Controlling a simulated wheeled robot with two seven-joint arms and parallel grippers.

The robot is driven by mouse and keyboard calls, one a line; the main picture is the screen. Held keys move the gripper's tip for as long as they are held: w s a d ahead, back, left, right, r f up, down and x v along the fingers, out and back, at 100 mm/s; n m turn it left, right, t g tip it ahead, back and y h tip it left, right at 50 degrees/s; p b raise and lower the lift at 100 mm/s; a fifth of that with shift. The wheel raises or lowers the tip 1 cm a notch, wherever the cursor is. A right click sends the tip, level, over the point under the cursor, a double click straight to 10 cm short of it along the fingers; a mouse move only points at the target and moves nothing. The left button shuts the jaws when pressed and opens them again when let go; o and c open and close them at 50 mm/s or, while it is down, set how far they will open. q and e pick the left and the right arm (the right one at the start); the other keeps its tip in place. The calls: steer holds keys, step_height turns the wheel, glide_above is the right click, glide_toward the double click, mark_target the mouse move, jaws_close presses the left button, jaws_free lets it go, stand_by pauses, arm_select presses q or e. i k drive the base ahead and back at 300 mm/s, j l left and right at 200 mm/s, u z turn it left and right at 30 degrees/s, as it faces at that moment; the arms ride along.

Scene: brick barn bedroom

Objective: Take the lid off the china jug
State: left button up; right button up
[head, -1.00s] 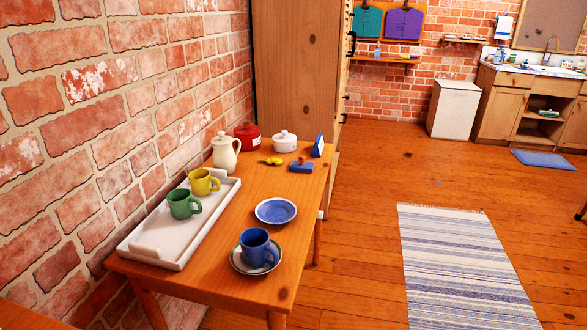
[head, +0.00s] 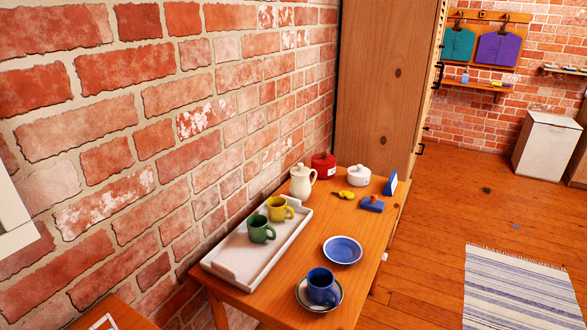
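The cream china jug (head: 301,184) stands upright at the back left of the wooden table, close to the brick wall. Its lid (head: 300,168), with a small knob, sits on top of the jug. The jug's handle points to the right. Neither of my grippers is in view.
On the table (head: 275,296) are a white tray (head: 233,276) with a green mug (head: 261,230) and a yellow mug (head: 278,208), a red pot (head: 324,166), a white lidded pot (head: 358,175), a blue plate (head: 342,250) and a blue mug (head: 321,286). A tall wooden cupboard (head: 385,100) stands behind.

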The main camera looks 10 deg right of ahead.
mark_target(300, 171)
steer(key=u, duration=0.7)
steer(key=l+u, duration=0.4)
steer(key=l, duration=0.15)
steer(key=l+u, duration=0.45)
steer(key=k+l+u, duration=0.1)
steer(key=l+u, duration=0.3)
steer(key=l, duration=0.25)
steer(key=k+l, duration=0.1)
steer(key=l, duration=0.3)
steer(key=k+l+u, duration=0.1)
steer(key=l, duration=0.3)
steer(key=k+l, duration=0.2)
steer(key=l, duration=0.2)
steer(key=k+l+u, duration=0.1)
steer(key=l, duration=0.3)
steer(key=k+l+u, duration=0.1)
steer(key=l, duration=0.3)
steer(key=k+l, duration=0.25)
steer(key=l, duration=0.15)
steer(key=k+l+u, duration=0.1)
steer(key=l, duration=0.25)
steer(key=k+l, duration=0.2)
steer(key=l, duration=0.15)
